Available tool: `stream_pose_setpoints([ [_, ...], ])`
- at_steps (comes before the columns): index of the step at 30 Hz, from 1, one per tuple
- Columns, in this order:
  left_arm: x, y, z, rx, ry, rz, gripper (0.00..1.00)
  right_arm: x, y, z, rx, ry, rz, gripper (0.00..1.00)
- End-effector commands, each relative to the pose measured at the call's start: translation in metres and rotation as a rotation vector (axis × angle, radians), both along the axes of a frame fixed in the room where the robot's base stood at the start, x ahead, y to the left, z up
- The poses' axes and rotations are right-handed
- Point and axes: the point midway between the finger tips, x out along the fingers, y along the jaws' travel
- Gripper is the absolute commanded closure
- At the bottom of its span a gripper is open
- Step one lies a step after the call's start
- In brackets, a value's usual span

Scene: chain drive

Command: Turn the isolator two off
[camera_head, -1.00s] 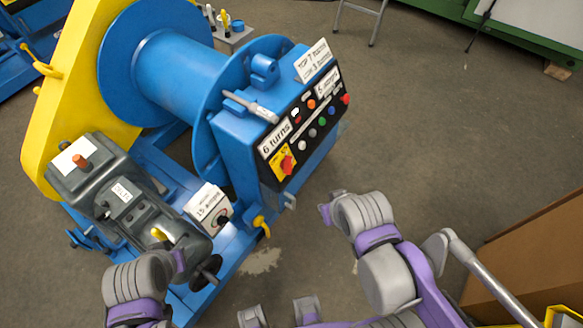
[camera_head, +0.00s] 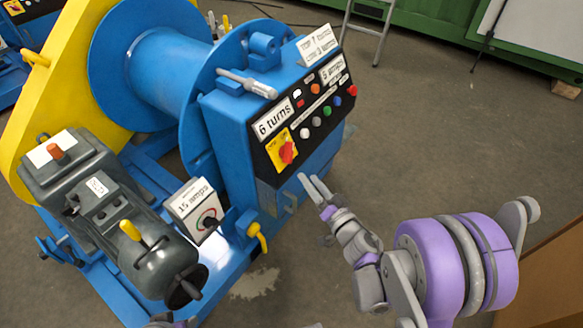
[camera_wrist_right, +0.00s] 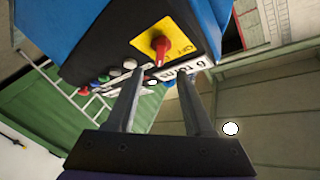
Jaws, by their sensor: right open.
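A red rotary switch (camera_head: 287,152) sits on a yellow plate marked OFF, on the black control panel of the blue box. It also shows in the right wrist view (camera_wrist_right: 160,44), just beyond my fingertips. A black knob (camera_head: 210,222) sits on a small panel marked 15 amps, lower left of the box. I cannot read a label naming isolator two. My right gripper (camera_head: 313,187) is open and empty, in front of and below the red switch, apart from it. It also shows in the right wrist view (camera_wrist_right: 157,84).
The control panel (camera_head: 262,162) also carries several coloured buttons and a 6 turns label (camera_head: 273,118). A yellow-handled valve (camera_head: 257,237) and a grey motor (camera_head: 150,265) stand left of my right arm.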

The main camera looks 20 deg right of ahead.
Motion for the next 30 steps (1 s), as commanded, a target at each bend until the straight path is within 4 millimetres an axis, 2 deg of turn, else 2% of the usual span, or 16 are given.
stream_pose_setpoints([
  [5,0.0,0.0,0.0,0.0,0.0,0.0,0.5,0.015,0.006,-0.001,0.007,0.0,0.012,0.47],
  [12,0.0,0.0,-0.002,0.0,0.0,0.0,0.5,0.06,0.017,-0.001,0.008,0.001,0.009,0.47],
  [18,0.001,0.0,-0.004,0.0,0.001,0.0,0.5,0.09,0.024,-0.001,0.007,0.001,0.009,0.47],
  [24,0.001,0.0,-0.005,0.0,0.001,0.0,0.5,0.103,0.027,-0.001,0.006,0.002,0.008,0.47],
  [30,0.001,0.0,-0.005,0.0,0.001,0.0,0.5,0.104,0.027,0.0,0.006,0.001,0.007,0.47],
])
